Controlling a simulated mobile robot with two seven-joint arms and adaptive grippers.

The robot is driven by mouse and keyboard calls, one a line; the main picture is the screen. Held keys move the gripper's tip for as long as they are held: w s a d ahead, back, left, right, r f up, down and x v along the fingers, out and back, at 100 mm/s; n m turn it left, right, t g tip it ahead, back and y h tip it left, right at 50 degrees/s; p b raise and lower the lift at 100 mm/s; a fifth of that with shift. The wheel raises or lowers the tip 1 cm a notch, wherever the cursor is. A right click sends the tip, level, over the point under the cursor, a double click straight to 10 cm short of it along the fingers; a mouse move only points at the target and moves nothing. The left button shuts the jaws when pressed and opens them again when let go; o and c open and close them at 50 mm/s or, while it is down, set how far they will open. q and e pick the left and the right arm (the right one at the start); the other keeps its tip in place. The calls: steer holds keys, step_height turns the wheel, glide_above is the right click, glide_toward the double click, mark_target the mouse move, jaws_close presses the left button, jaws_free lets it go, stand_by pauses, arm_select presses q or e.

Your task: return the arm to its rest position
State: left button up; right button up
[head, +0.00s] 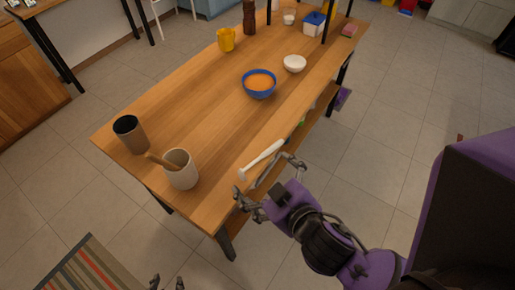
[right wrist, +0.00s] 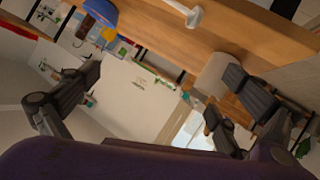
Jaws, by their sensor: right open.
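My right gripper (head: 268,178) is open and empty, its fingers spread at the table's front edge. A white stick-shaped thing with a knob at one end (head: 262,160) lies on the table close by, outside the jaws; it also shows at the top of the right wrist view (right wrist: 188,12). Both right fingers show in the right wrist view (right wrist: 165,95), wide apart with nothing between them. Only the tips of my left gripper (head: 167,284) show at the bottom edge of the head view, apart from each other; the rest of that arm is out of view.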

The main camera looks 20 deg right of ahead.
step_height(320, 180, down, 12)
steer(key=s+d+m+g, duration=0.1)
steer(key=s+d+g, duration=0.1)
steer(key=s+d+f+m+g+h, duration=0.1)
steer(key=s+d+f+m, duration=0.4)
steer(key=s+f, duration=0.6)
steer(key=shift+s+g+h, duration=0.25)
steer(key=shift+g+h, duration=0.05)
steer(key=shift+g, duration=0.2)
steer(key=shift+w, duration=0.1)
